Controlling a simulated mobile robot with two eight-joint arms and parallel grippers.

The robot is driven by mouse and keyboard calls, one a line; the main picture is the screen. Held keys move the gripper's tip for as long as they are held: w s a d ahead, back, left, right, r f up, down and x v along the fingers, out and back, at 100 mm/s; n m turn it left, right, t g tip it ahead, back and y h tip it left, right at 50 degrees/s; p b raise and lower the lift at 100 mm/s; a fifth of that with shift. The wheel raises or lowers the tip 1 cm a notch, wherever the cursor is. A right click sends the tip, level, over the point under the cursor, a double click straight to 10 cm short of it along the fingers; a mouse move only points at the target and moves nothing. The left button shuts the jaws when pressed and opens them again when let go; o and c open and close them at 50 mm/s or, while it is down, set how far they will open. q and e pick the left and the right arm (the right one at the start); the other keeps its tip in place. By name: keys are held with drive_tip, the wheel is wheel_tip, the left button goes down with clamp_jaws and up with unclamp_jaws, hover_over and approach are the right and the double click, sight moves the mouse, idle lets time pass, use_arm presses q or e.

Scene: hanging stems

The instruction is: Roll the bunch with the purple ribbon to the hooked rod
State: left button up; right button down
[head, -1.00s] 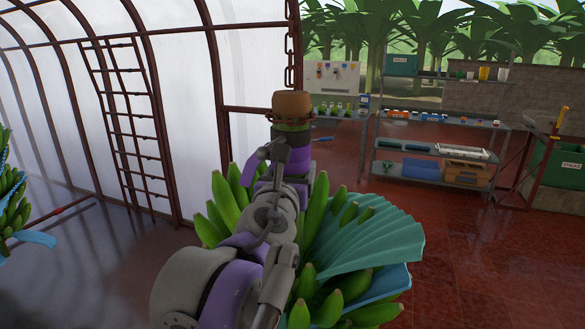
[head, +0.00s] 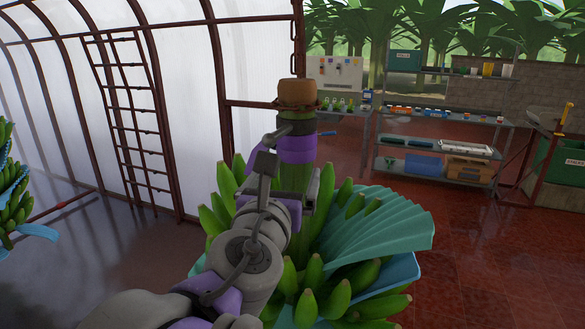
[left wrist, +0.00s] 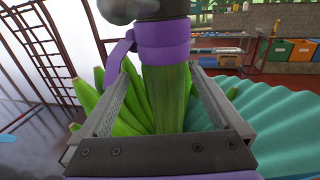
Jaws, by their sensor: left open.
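The bunch with the purple ribbon (head: 297,151) hangs upright from a chain at the centre of the head view. Its green stem shows below the ribbon, with green bananas and a teal sheet (head: 375,228) lower down. The ribbon and stem also show in the left wrist view (left wrist: 162,42). My left gripper (head: 308,188) is open at the stem, below the ribbon. In the left wrist view its two fingers (left wrist: 168,92) lie on either side of the stem, with gaps visible. I cannot surely pick out the hooked rod. My right gripper is not in view.
Another bunch (head: 14,195) hangs at the far left beside a thin red bar (head: 62,208). A metal shelf (head: 440,150) with bins stands at the back right. A yellow-topped post (head: 562,116) stands by a green bin. The red floor between is clear.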

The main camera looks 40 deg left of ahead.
use_arm(q)
drive_tip(key=shift+v, duration=1.3)
